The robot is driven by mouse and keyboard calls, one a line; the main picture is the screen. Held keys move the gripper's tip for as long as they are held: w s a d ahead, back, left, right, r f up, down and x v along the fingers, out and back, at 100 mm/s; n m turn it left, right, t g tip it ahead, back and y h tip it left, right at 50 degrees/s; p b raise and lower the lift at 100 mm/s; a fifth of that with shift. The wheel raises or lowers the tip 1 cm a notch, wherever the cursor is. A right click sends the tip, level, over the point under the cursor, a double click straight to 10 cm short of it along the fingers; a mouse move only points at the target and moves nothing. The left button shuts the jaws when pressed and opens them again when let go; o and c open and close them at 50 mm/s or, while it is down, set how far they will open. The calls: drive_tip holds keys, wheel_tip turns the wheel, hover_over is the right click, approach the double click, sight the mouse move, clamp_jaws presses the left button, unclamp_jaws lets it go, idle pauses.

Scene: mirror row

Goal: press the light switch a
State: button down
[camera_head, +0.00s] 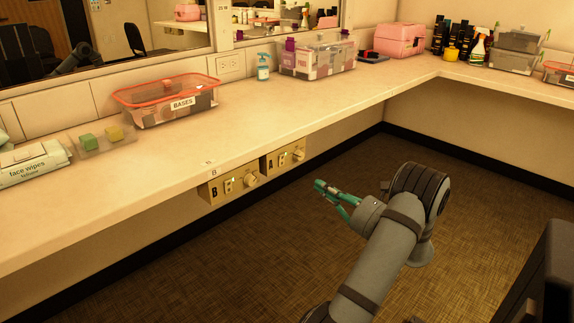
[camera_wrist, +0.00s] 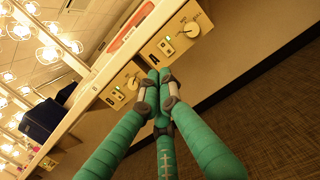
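Switch panel A (camera_head: 284,160) is a beige box with a letter A, a small switch and a round knob, fixed under the counter's front edge. Panel B (camera_head: 229,187) is alike, to its left. My gripper (camera_head: 319,185) has teal fingers. It is shut and empty, in front of and below panel A, with a gap. In the wrist view its fingertips (camera_wrist: 158,78) meet.
The counter (camera_head: 240,125) overhangs the panels. On it stand a red-rimmed BASES bin (camera_head: 167,100), a blue pump bottle (camera_head: 263,67), a clear bin (camera_head: 318,55) and a pink case (camera_head: 399,40). The floor (camera_head: 260,255) around my arm is clear.

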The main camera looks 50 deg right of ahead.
drive_tip(key=shift+w, duration=0.1)
idle(0.3)
drive_tip(key=b, duration=0.2)
approach(280, 159)
drive_tip(key=w, duration=0.4)
drive_tip(key=w+r, duration=0.1)
drive_tip(key=w, duration=0.1)
drive_tip(key=shift+w+d, duration=0.4)
